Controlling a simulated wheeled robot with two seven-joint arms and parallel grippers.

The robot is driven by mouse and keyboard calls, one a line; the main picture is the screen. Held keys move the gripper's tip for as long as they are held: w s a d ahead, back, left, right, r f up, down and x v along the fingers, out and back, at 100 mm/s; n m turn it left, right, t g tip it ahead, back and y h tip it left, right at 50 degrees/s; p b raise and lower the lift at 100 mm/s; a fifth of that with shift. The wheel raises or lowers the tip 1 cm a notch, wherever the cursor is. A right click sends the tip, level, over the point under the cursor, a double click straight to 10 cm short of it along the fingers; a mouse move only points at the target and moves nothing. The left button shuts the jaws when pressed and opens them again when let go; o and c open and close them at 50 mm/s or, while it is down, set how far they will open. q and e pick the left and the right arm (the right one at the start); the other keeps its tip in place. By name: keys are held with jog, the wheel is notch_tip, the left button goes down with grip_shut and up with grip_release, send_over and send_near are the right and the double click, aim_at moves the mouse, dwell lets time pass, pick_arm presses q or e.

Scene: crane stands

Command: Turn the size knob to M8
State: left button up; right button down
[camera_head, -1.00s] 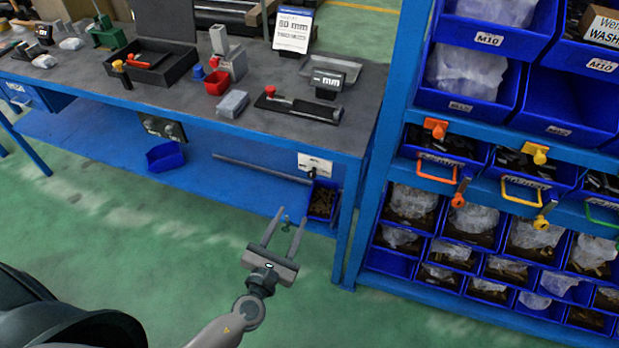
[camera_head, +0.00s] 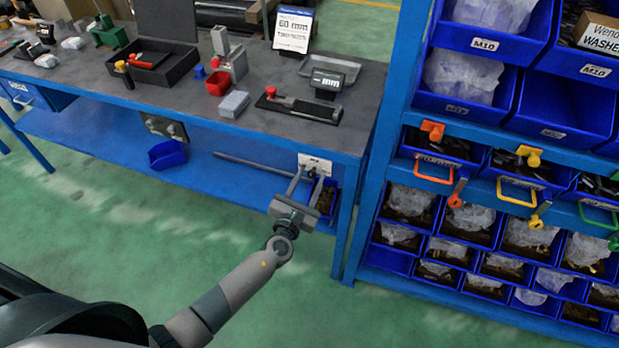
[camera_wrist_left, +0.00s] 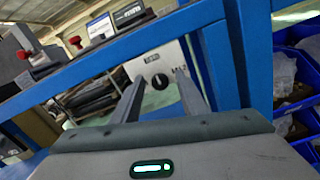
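The size knob (camera_wrist_left: 160,81) is a small round black knob with a pale mark on a white plate (camera_wrist_left: 150,62). The plate hangs below the front edge of the bench and also shows in the head view (camera_head: 318,162). My right gripper is out of view.
The grey bench top (camera_head: 200,100) holds a display marked mm (camera_head: 327,82), a sign (camera_head: 292,30) and several tools. A blue bench leg (camera_head: 346,220) stands right of the plate. A blue shelf rack (camera_head: 405,100) with bins is further right. Green floor is clear in front.

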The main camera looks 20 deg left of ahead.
pick_arm(q)
jog(key=shift+w, duration=0.1)
grip_shut()
